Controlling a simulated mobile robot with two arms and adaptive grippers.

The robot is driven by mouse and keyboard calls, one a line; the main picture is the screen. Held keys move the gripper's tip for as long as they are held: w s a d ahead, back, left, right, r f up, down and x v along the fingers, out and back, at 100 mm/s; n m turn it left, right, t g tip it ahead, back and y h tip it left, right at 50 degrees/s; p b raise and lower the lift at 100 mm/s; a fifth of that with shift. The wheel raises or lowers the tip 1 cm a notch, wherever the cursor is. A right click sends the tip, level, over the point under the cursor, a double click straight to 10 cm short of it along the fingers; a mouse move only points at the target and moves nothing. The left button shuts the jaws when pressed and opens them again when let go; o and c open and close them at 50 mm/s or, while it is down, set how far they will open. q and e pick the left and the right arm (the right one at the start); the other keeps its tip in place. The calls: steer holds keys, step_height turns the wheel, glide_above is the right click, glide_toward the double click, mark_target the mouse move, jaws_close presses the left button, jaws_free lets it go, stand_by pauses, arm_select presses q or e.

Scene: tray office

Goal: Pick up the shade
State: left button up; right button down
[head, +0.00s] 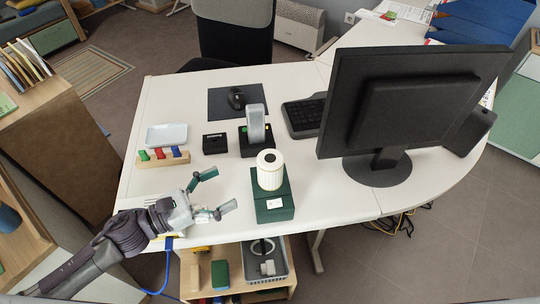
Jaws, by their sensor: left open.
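The shade (269,175) appears to be the white, ribbed, upright cylinder with a dark hole in its top. It stands on a dark green box (274,208) with a small white label, near the front edge of the white desk. My left gripper (223,188) is open and empty, just left of the shade and the box. Its two fingers point right toward the shade, with a gap between them and it. My right gripper is not in view.
A black stand with a grey upright piece (256,122) and a small black box (215,143) are behind the shade. A monitor (420,100) stands right. A pale tray (166,135) and a wooden rack with coloured pegs (162,158) are left. Desk right of the shade is clear.

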mark_target(259, 172)
arm_select(q)
steer(key=x, duration=0.2)
steer(key=p+x, duration=0.1)
steer(key=x, duration=0.2)
steer(key=p+x, duration=0.1)
steer(key=x, duration=0.2)
steer(key=shift+s+d+r, duration=0.25)
steer(key=shift+r, duration=0.1)
steer(key=p+x, duration=0.1)
steer(key=x, duration=0.2)
steer(key=shift+d, duration=0.3)
steer(key=shift+w+d, duration=0.15)
steer(key=shift+d, duration=0.1)
steer(key=shift+c, duration=0.5)
steer(key=c, duration=1.2)
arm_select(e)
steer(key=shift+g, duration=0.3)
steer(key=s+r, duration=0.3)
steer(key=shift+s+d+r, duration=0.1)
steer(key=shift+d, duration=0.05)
